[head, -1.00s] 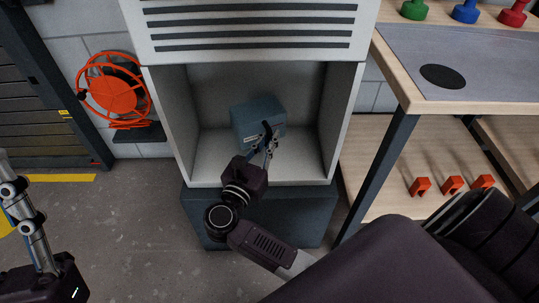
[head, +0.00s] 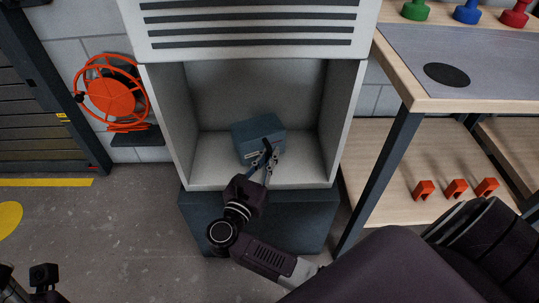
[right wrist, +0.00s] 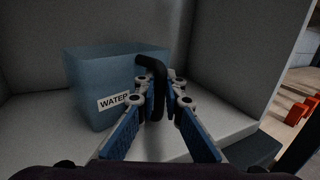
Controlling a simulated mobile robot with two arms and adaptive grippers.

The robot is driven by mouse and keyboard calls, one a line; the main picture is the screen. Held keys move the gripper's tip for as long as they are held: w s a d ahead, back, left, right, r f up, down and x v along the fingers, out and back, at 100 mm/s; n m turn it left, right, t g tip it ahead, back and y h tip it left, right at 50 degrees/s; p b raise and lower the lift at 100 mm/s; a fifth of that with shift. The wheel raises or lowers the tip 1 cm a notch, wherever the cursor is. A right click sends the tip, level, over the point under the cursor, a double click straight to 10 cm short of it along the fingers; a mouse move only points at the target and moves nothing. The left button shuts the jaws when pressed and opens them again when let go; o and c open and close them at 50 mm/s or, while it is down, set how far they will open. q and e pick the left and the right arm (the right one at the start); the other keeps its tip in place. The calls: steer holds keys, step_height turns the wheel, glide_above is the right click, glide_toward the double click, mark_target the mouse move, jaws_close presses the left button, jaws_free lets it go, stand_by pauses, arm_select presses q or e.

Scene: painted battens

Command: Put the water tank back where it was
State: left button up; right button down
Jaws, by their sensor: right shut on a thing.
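The water tank (head: 246,132) is a blue-grey box with a black handle, inside the open bay of the light cabinet (head: 346,125). In the right wrist view the tank (right wrist: 95,75) stands left of the fingers, with a white "WATER" label facing me. My right gripper (head: 267,160) is shut on the black handle (right wrist: 160,85) at the tank's front. Whether the tank's underside touches the bay floor, I cannot tell. Part of my left gripper (head: 28,278) shows at the bottom left corner, away from the cabinet; its fingers are not clear.
The bay's side walls and front edge surround the tank, with bare floor (head: 305,165) to its right. A dark blue base (head: 310,220) stands below. A workbench (head: 465,107) is close on the right, with orange clips on its lower shelf. An orange reel (head: 112,92) hangs left.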

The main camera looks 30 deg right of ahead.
steer(key=c, duration=2)
jaws_free()
steer(key=shift+c, duration=0.2)
